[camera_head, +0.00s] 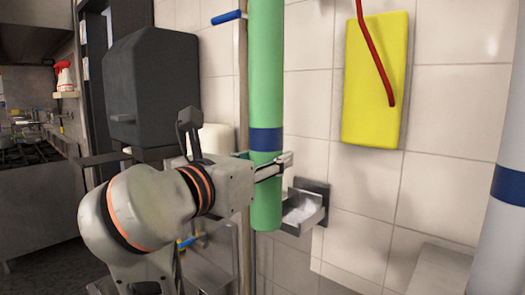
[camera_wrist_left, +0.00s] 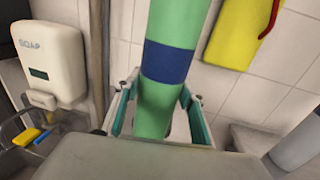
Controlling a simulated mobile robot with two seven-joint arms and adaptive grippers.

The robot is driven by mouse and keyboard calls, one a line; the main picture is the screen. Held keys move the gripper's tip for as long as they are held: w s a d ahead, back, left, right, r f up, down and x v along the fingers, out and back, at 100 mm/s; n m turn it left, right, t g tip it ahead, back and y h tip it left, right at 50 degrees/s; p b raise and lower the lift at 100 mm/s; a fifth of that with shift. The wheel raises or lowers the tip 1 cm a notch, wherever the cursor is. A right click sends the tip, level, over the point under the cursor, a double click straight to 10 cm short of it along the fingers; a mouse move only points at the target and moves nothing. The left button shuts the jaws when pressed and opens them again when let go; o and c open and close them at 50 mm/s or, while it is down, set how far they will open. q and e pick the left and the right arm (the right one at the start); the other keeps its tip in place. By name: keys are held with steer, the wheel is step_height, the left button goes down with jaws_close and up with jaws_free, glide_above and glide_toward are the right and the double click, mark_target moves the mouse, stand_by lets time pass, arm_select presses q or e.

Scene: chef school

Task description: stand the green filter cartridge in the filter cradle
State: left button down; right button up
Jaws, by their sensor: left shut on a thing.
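The green filter cartridge (camera_head: 265,80) is a long green cylinder with a dark blue band, held upright in the head view. My left gripper (camera_head: 267,170) is shut on it near the blue band. The left wrist view shows the cartridge (camera_wrist_left: 158,105) between the two fingers of my left gripper (camera_wrist_left: 160,110). The cartridge's top runs out of the head view. My right gripper is not in view.
A yellow board (camera_head: 375,80) with a red hose hangs on the tiled wall. A white cylinder with a blue band (camera_head: 508,186) stands at right. A soap dispenser (camera_wrist_left: 48,60) is at left.

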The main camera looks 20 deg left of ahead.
arm_select(q)
steer(key=shift+w+d+b, duration=0.1)
steer(key=shift+w+b, duration=0.1)
steer(key=shift+b, duration=0.1)
steer(key=d+f+b+x, duration=0.1)
steer(key=b+x, duration=0.3)
steer(key=x, duration=0.4)
steer(key=shift+w+d+f+b, duration=0.2)
steer(key=shift+d+f+b, duration=0.1)
steer(key=shift+b, duration=0.1)
stand_by(0.4)
